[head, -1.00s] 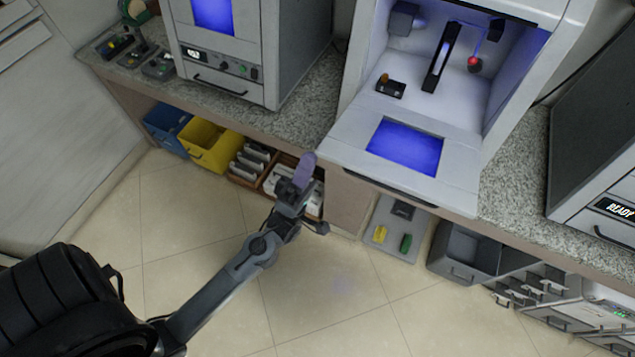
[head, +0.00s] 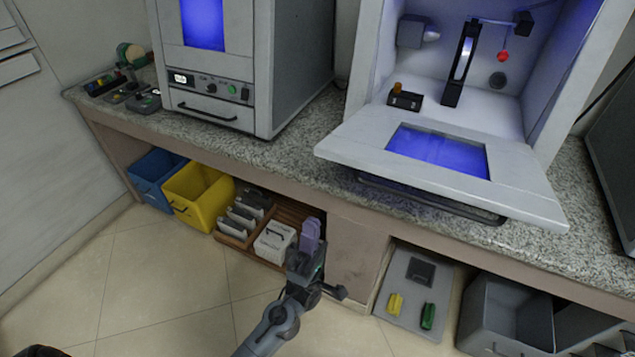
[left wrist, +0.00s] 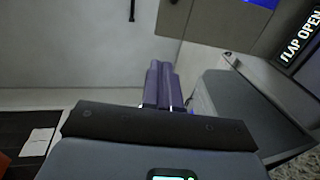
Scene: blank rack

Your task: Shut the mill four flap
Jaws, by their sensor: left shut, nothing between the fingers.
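The right-hand white machine has its flap (head: 520,190) folded down and open, with a blue window in it. Its lit interior shows above the flap. No number is readable on it, so I cannot tell whether it is mill four. My left gripper (head: 310,236) is below and left of the flap, in front of the under-counter shelf, apart from the flap. Its purple fingers (left wrist: 164,84) are together and empty in the left wrist view. A display (left wrist: 301,36) there reads FLAP OPEN. My right gripper is not in view.
A closed white machine (head: 262,68) stands to the left on the granite counter (head: 300,150). Under the counter are blue (head: 152,182) and yellow (head: 196,196) bins, a white box (head: 274,243) and a grey bin (head: 505,312). The floor in front is clear.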

